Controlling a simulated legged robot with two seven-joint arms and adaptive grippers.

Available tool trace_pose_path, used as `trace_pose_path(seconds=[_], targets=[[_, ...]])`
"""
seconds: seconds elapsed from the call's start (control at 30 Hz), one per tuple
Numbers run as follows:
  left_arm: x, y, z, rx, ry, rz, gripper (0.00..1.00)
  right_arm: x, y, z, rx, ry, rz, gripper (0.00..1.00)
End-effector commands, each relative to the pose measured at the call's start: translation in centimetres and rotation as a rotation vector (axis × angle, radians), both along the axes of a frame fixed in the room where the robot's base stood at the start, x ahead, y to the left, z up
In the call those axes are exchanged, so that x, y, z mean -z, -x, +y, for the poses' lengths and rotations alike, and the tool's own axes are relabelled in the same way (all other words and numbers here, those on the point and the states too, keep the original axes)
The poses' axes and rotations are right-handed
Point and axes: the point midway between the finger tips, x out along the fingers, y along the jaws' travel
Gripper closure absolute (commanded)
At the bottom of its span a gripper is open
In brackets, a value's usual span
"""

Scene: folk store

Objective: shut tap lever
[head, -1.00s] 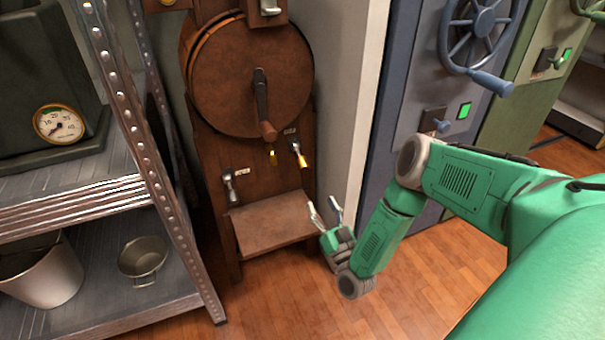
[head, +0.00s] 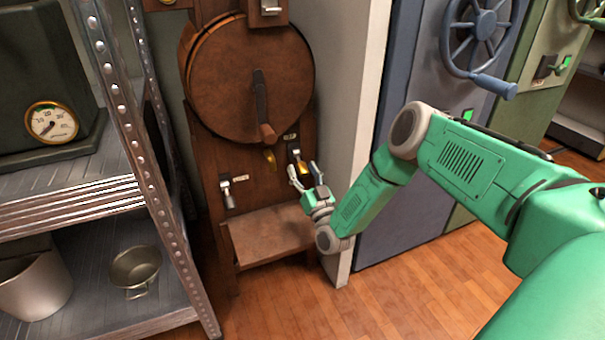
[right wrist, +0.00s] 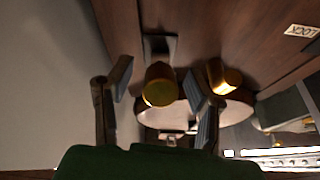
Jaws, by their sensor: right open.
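The tap lever (head: 303,169) has a brass-yellow end on a dark plate and sits at the right of the wooden stand's front panel, below the round drum. My right gripper (head: 303,173) is open just at this lever, one finger on each side. In the right wrist view the lever's brass end (right wrist: 160,88) shows between the two spread fingers (right wrist: 155,95), with a gap to each. A small brass spout (head: 270,158) is left of the lever in the head view; a brass piece (right wrist: 225,75) also shows beyond the right finger. My left gripper is out of view.
A crank handle (head: 262,105) hangs from the drum (head: 235,80) above. A silver lever (head: 227,191) is at the panel's left, and a wooden shelf (head: 268,238) juts out below. A white wall edge (head: 360,120) stands close on the right. A metal rack (head: 165,200) is at left.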

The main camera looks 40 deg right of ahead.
Motion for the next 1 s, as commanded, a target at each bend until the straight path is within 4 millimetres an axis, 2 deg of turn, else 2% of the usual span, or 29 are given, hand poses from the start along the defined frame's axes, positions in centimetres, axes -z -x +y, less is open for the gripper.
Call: trace_pose_path(seconds=[0.23, 0.27, 0.3, 0.37, 0.4, 0.57, 0.73, 0.87, 1.0], targets=[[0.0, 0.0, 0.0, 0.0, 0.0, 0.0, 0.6, -0.1, -0.1, -0.1, 0.0, 0.0, 0.0, 0.54], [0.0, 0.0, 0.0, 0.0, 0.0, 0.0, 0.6, -0.1, -0.1, -0.1, 0.0, -0.001, 0.0, 0.57], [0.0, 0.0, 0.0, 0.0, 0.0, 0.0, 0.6, 0.0, -0.1, -0.1, 0.0, -0.001, 0.0, 0.71], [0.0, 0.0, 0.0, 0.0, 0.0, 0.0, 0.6, 0.0, -0.1, -0.1, 0.0, -0.001, 0.0, 0.92], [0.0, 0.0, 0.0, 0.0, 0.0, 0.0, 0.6, 0.0, -0.1, -0.1, 0.001, 0.0, 0.0, 1.0], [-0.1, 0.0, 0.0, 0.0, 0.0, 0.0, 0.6, -0.1, -0.1, -0.1, 0.001, -0.001, 0.002, 1.0], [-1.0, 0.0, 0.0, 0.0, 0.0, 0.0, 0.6, -0.4, 0.0, -0.1, 0.001, -0.006, 0.029, 1.0], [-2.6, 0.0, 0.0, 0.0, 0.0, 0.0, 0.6, -1.0, 0.1, 0.0, 0.001, -0.018, 0.079, 1.0], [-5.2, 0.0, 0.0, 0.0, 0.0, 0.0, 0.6, -1.8, 0.3, 0.0, 0.0, -0.04, 0.167, 1.0]])
